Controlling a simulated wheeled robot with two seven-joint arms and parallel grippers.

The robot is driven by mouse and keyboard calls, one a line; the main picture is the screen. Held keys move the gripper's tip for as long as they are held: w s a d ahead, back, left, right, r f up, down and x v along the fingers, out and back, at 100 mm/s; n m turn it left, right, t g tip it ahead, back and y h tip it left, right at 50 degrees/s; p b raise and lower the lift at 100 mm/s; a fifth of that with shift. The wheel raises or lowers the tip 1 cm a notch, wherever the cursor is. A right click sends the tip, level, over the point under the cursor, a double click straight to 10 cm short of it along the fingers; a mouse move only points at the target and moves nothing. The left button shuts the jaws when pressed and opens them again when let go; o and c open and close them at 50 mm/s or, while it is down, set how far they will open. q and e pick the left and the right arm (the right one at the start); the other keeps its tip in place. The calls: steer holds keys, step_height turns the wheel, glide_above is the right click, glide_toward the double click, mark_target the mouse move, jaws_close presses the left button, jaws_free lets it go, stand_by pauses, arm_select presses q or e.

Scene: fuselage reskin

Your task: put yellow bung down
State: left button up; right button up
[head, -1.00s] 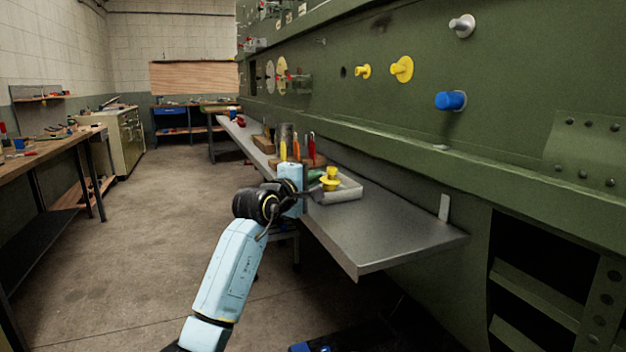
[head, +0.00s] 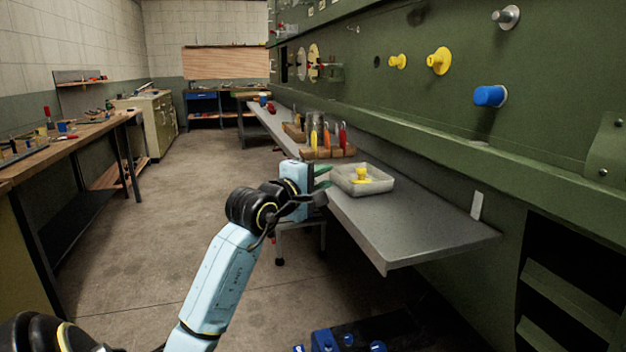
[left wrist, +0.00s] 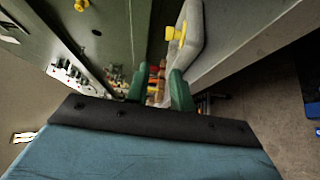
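A yellow bung (head: 361,175) sits in the pale tray (head: 383,184) on the grey shelf, and it also shows in the left wrist view (left wrist: 175,33) with the tray (left wrist: 192,22) around it. My left gripper (head: 325,176) is just left of the tray, apart from the bung. Its green fingers (left wrist: 160,88) are spread with nothing held between them. Two more yellow bungs are in the green fuselage panel, a larger one (head: 439,61) and a smaller one (head: 397,62). My right gripper is not in view.
The grey shelf (head: 420,228) is clear in front of the tray. A tool block (head: 330,152) with upright coloured handles stands behind the tray. A blue plug (head: 490,95) and a grey plug (head: 506,17) stick out of the panel. A workbench (head: 90,130) stands at left.

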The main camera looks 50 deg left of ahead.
arm_select(q)
steer(key=s+d+f+n+t+h, duration=0.1)
steer(key=s+d+n+t+h, duration=0.5)
steer(key=d+n, duration=0.6)
steer(key=s+f+n+g+y, duration=0.4)
steer(key=f+n+g+y, duration=0.15)
steer(key=f+n, duration=1)
steer(key=s+f+n+g+y, duration=0.4)
steer(key=f+n+g, duration=0.3)
steer(key=f+n, duration=0.8)
steer(key=s+d+f+n+g+h, duration=0.6)
steer(key=s+d+f+n+g, duration=0.2)
steer(key=s+d+f, duration=0.2)
steer(key=s+d, duration=0.2)
steer(key=s, duration=0.2)
steer(key=shift+s+d, duration=0.2)
steer(key=shift+d, duration=0.1)
